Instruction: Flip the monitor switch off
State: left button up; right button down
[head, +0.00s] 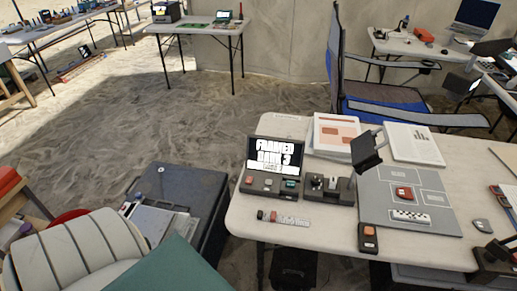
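A small dark monitor (274,158) stands at the left end of the near table, lit with large white text that seems to read "FRAMED DARK 3". A control panel (270,185) in front of its screen carries several small buttons or switches, one of them green. I cannot tell which is the monitor's switch, or its position. A separate dark control box (368,239) with an orange-red part lies near the table's front edge.
The near table (330,239) also holds a dark stand (328,190), a grey mat (377,195) with a red item, and papers (411,144). A blue folding chair (388,105) stands behind. A dark case (178,192) is left of the table. Open sandy floor (150,120) lies beyond.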

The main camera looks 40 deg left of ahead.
aim_at(250, 179)
jog(key=u, duration=1.4)
